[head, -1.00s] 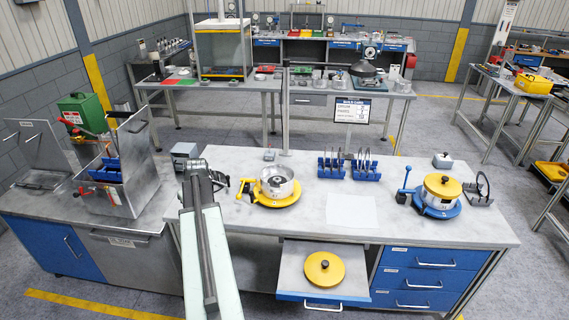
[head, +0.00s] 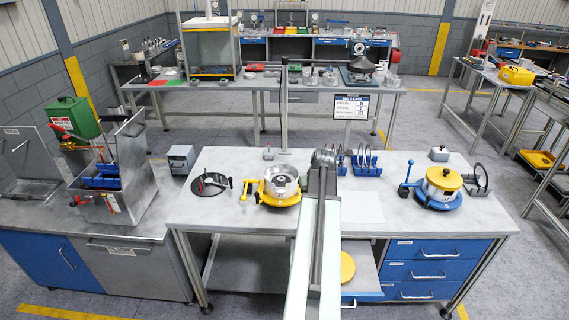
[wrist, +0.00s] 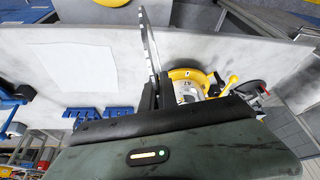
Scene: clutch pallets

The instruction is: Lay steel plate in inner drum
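The silver drum (head: 282,181) sits open on a yellow round base (head: 286,202) on the bench; its inside is hard to make out. My gripper (head: 322,160) is above the bench, right of the drum in the head view. In the wrist view, my gripper (wrist: 156,95) is shut on a thin toothed steel plate (wrist: 150,40), seen nearly edge-on. The drum's yellow base (wrist: 187,76) shows just beyond the fingers, apart from the plate. Blue plate racks (head: 364,165) stand behind, the left one partly hidden by my arm; they also show in the wrist view (wrist: 97,113).
A second drum with a yellow lid (head: 443,179) stands on a blue base at right. A black disc with a handle (head: 210,185) lies left of the drum. A white sheet (head: 362,206) lies on the bench. An open drawer holds a yellow disc (head: 347,267), partly hidden.

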